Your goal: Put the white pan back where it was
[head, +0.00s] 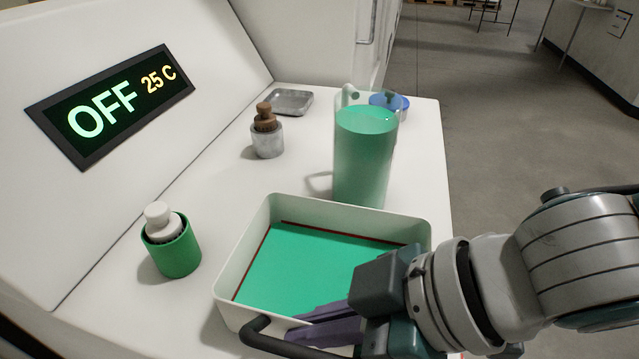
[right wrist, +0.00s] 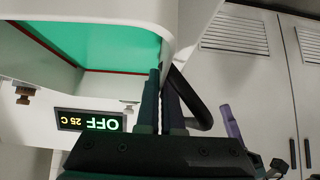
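The white pan (head: 226,284) is a rectangular tray of green liquid, low over the white worktop; I cannot tell if it rests on it. Its dark loop handle (head: 262,336) is on the near side. My right gripper (head: 304,330) is at the pan's near side, its fingers close together and seemingly shut on the handle. The right wrist view shows the fingers (right wrist: 164,82) beside the pan wall (right wrist: 152,16), with the handle (right wrist: 199,98) curving around them; the contact is partly hidden. A purple finger-like part (right wrist: 231,122) there may belong to my left gripper; its opening is unclear.
A jug of green liquid (head: 362,160) stands just behind the pan. A green container with a white stamp (head: 173,250) is left, and a grey one with a brown stamp (head: 267,141) farther back. A metal tray (head: 290,100), blue dish (head: 399,104) and OFF display (head: 112,103) are beyond.

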